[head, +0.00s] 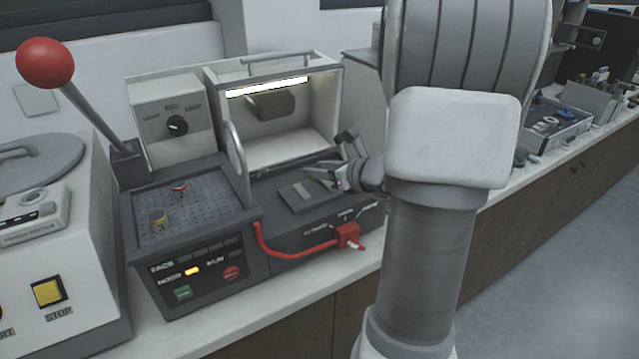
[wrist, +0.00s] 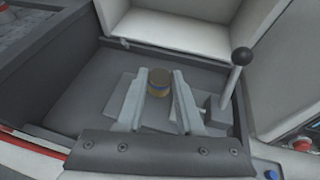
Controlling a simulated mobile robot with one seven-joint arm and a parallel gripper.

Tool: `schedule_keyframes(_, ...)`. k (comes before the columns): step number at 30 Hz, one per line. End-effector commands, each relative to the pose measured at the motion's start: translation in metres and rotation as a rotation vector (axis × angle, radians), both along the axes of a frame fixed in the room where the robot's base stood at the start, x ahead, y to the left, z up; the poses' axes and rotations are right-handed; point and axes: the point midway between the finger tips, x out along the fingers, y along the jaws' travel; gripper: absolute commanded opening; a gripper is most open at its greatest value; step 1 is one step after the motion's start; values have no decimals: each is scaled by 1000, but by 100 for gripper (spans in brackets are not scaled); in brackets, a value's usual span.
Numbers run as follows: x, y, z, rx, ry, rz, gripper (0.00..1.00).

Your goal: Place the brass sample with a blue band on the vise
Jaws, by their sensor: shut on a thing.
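The vise (wrist: 113,112) lies below and around the fingers as grey plates on the dark deck. In the head view my gripper (head: 322,173) is over the right part of the machine, just beside the vise's flat grey plates (head: 302,194). The sample cannot be made out there. My fingers hide part of the vise, and I cannot tell whether the sample touches it.
A black-knobbed lever (wrist: 241,58) stands right of the vise. The lit enclosure (head: 285,135) rises behind. Left, a perforated plate (head: 195,210) bears a red-banded sample (head: 179,187) and a yellow-banded sample (head: 157,217).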

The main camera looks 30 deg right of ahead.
Motion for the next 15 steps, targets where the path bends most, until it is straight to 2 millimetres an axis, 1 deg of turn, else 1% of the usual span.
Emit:
schedule_keyframes(1,0,0,-12,5,3,-2,0)
schedule_keyframes(3,-1,-1,-23,5,3,-2,0)
schedule_keyframes(6,-1,-1,-32,4,3,-3,0)
schedule_keyframes(15,0,-1,-32,1,0,-1,0)
